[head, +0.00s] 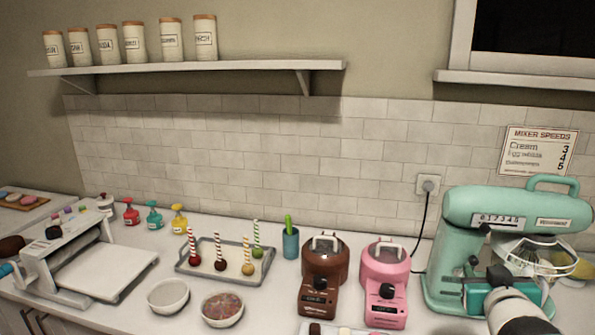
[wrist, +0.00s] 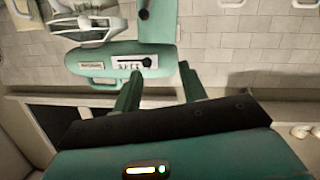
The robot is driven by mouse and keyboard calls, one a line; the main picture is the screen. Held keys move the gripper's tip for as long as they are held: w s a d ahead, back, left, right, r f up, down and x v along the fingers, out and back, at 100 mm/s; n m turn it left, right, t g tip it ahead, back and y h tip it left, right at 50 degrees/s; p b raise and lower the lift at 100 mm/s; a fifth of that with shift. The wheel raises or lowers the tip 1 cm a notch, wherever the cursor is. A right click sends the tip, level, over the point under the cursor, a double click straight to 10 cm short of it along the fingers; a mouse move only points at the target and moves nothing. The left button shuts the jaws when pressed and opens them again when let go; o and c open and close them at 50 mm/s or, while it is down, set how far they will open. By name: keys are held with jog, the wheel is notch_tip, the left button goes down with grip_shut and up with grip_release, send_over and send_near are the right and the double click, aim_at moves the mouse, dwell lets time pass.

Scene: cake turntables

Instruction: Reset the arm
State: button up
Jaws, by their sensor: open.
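My gripper (wrist: 160,82) shows in the wrist view with its two teal fingers apart and nothing between them. In the head view, my gripper (head: 487,291) is at the lower right, in front of the mint-green stand mixer (head: 515,208), and hides part of its lower body. The mixer also shows upside down in the wrist view (wrist: 100,62), beyond the fingers. I cannot tell how close the fingers are to it. My pale arm comes in from the bottom right corner of the head view.
Pink (head: 387,266) and brown (head: 323,262) machines stand left of the mixer. A tray with cake pops (head: 184,266), two bowls (head: 168,309) and a grey-white machine (head: 62,256) are farther left. A shelf (head: 190,68) with canisters hangs above. The air over the counter's middle is clear.

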jog(key=s+a+f+g+y, duration=0.2)
jog(key=s+a+g, duration=0.1)
jog(key=a, duration=0.4)
jog(key=s+a+f+n+g+y, duration=0.1)
jog(key=s+a+f+g+y, duration=0.1)
jog(key=s+a, duration=0.3)
jog(key=s+a+f+n+g+y, duration=0.1)
jog(key=s+a, duration=0.4)
jog(key=a, duration=0.6)
jog(key=f+g, duration=0.1)
jog(key=g, duration=0.1)
jog(key=shift+f+g+y, duration=0.25)
jog(key=shift+g+y, duration=0.05)
jog(key=shift+y, duration=0.1)
